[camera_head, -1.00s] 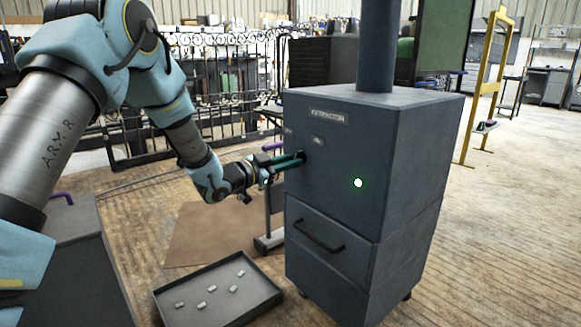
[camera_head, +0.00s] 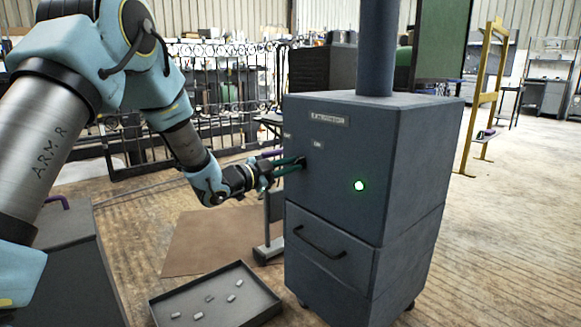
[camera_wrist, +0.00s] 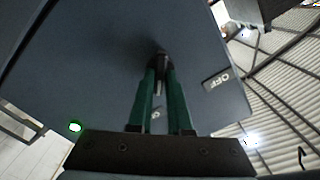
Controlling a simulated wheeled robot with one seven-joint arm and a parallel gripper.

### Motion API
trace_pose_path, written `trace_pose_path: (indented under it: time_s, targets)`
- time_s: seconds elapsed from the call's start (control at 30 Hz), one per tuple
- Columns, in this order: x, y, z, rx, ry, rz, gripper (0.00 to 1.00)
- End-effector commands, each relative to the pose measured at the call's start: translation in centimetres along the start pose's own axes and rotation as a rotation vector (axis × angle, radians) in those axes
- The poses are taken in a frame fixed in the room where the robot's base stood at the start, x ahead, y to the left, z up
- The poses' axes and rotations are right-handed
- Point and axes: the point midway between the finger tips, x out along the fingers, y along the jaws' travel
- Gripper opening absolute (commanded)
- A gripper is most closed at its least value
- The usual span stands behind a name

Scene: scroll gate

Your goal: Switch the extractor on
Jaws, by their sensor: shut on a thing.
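The extractor (camera_head: 335,165) is a dark blue-grey cabinet with a pipe on top and a name plate on its front. A round green light (camera_head: 360,186) on the front is lit; it also shows in the wrist view (camera_wrist: 75,127). My gripper (camera_head: 297,163) is at the small dark switch knob (camera_wrist: 159,58) on the front panel. Its green fingers (camera_wrist: 161,88) are shut on the knob, which they mostly hide.
A drawer with a handle (camera_head: 320,243) is below the panel. A tray (camera_head: 262,297) with several small pieces lies on the floor in front. A grey cabinet (camera_head: 75,265) stands at left, an iron fence behind. The floor at right is mostly clear.

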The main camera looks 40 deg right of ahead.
Motion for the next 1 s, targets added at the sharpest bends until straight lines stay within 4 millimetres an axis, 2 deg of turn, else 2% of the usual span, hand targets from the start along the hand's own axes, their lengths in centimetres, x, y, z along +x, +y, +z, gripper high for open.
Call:
trace_pose_path:
  time_s: [0.13,0.17,0.4,0.63,0.77,0.87,1.0]
  targets:
    - [-0.1,0.0,0.1,0.001,-0.002,0.001,0.0]
    - [-0.1,0.0,0.1,0.0,-0.002,0.001,0.19]
    - [0.0,0.0,0.1,0.0,-0.001,0.001,0.46]
    - [0.0,0.0,0.0,-0.001,-0.001,0.0,0.47]
    - [-0.7,-0.1,0.0,-0.001,-0.001,0.0,0.47]
    - [-2.1,-0.1,0.0,-0.002,-0.003,0.001,0.47]
    - [-4.9,-0.2,0.0,-0.003,-0.005,0.0,0.47]
